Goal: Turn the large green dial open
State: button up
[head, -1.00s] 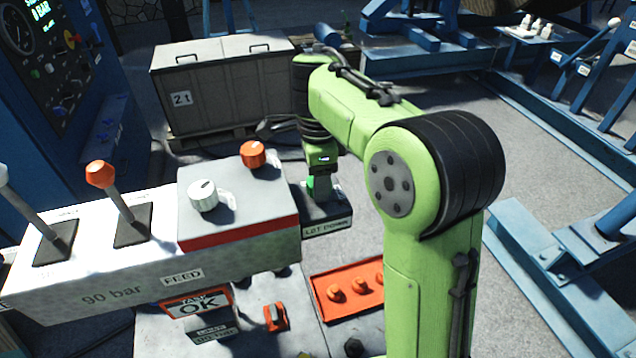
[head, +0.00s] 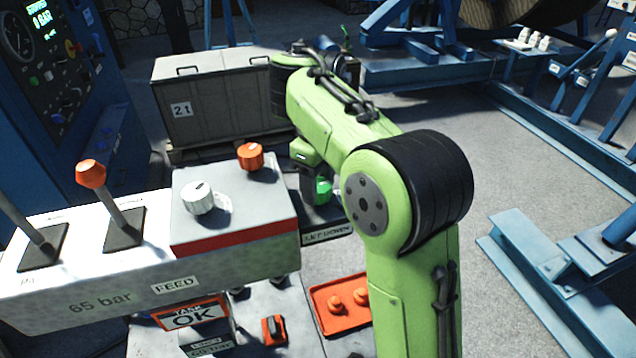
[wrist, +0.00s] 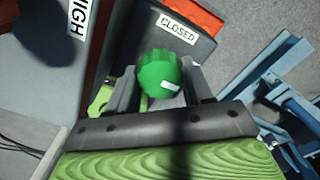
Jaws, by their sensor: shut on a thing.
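The large green dial (wrist: 158,74) has a ridged rim and a white mark that points to the lower right in the wrist view. It stands on a grey box with a "CLOSED" label beyond it. In the head view the dial (head: 323,191) shows partly, at the right end of the console. My gripper (wrist: 161,84) has one finger on each side of the dial and is shut on it. In the head view my gripper (head: 312,182) is partly hidden by my arm.
The console (head: 90,265) carries a white knob (head: 198,198), an orange knob (head: 250,156) and levers. It reads "65 bar" on its front. An orange tray (head: 335,310) lies below. A grey crate (head: 215,105) stands behind.

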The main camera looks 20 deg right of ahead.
aim_at(319, 184)
jog(key=shift+m, duration=0.3)
dwell(0.4)
jog(key=o, duration=1)
jog(key=shift+o, duration=0.2)
notch_tip(319, 184, up, 16)
jog(key=p, duration=1.2)
jog(key=shift+f, duration=0.1)
jog(key=shift+d, duration=0.1)
